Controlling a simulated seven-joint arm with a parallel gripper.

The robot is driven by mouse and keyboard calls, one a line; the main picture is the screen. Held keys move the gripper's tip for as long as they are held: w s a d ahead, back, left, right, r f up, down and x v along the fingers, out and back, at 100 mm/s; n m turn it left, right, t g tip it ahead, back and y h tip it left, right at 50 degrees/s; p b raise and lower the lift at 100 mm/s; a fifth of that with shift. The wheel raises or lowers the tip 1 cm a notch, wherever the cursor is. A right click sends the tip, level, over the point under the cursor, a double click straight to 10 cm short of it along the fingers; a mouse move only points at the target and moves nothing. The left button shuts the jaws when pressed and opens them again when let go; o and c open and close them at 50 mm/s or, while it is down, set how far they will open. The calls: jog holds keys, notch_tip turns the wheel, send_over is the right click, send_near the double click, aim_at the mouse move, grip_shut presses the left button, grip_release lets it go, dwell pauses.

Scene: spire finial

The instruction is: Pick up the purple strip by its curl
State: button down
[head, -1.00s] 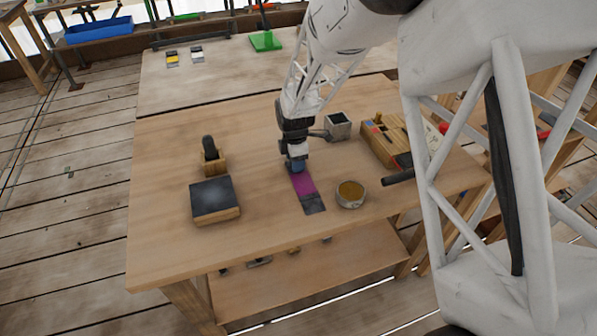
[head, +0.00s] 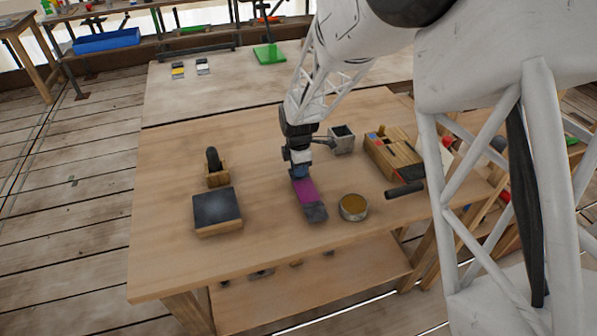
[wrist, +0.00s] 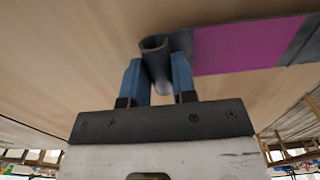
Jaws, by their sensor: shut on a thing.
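The purple strip (head: 306,191) has a purple middle and dark grey ends. In the wrist view its purple part (wrist: 238,47) stretches to the right from a rolled dark grey curl (wrist: 155,52). My gripper (wrist: 157,75) has its blue fingers on either side of the curl and is shut on it. In the head view my gripper (head: 300,172) is at the strip's far end and hides the curl. The strip's near grey end hangs toward the table's front; the head view leaves its exact height above the table unclear.
The wooden table (head: 270,248) carries a round tin (head: 353,207) just right of the strip. A dark-topped block (head: 217,210) and a small wooden holder (head: 216,174) stand to the left. A grey square cup (head: 342,139) and a wooden tool box (head: 392,155) stand to the right.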

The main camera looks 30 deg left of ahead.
jog(key=shift+r, duration=0.8)
jog(key=s+d, duration=0.3)
jog(key=s, duration=0.1)
jog(key=s+d+r, duration=0.1)
jog(key=s+d, duration=0.6)
jog(key=s, duration=0.1)
jog(key=shift+s+d+r, duration=0.1)
jog(key=shift+d+r, duration=0.05)
